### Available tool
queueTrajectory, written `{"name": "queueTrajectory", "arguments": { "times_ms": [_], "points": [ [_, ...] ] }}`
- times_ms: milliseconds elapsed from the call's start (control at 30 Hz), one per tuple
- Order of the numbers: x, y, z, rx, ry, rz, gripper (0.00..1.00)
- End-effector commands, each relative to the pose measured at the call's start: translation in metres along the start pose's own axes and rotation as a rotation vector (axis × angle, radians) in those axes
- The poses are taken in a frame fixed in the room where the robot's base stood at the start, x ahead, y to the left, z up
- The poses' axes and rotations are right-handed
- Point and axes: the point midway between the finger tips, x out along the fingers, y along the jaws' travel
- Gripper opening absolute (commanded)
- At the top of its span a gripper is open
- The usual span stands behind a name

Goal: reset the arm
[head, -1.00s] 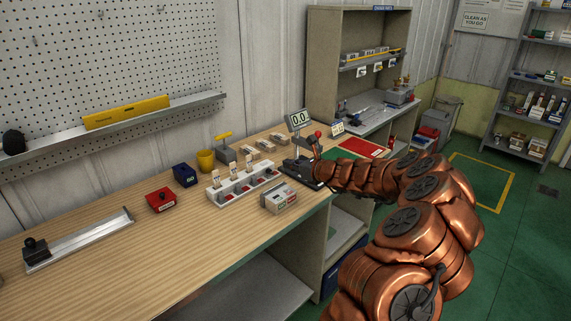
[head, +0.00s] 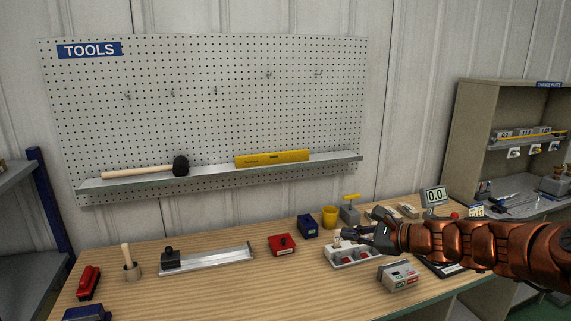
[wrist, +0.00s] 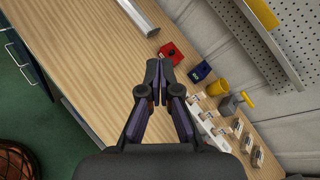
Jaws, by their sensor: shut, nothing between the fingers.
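My gripper (head: 352,236) reaches in from the right in the head view, on my copper-coloured arm. Part of the rack is hidden behind the gripper and arm in the head view.
A red box (head: 282,244), blue box (head: 308,226), yellow cup (head: 330,216) and grey-white box (head: 398,275) stand near the gripper. A metal rail (head: 215,258) lies further left. A shelf on the pegboard (head: 220,110) holds a mallet (head: 150,171) and yellow level (head: 272,158).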

Motion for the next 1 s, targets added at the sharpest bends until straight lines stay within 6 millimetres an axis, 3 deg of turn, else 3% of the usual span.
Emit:
{"name": "queueTrajectory", "arguments": {
  "times_ms": [33,200,400,567,700,800,1000],
  "points": [
    [0.003,0.022,0.024,-0.094,-0.008,0.065,0.00],
    [0.002,0.103,0.073,-0.397,-0.022,0.293,0.00],
    [-0.025,0.196,0.093,-0.719,-0.022,0.564,0.00],
    [-0.064,0.258,0.088,-0.943,-0.007,0.784,0.00],
    [-0.108,0.301,0.072,-1.108,0.016,0.979,0.00],
    [-0.144,0.327,0.058,-1.196,0.031,1.124,0.00],
    [-0.210,0.356,0.033,-1.303,0.066,1.354,0.00]
  ]
}}
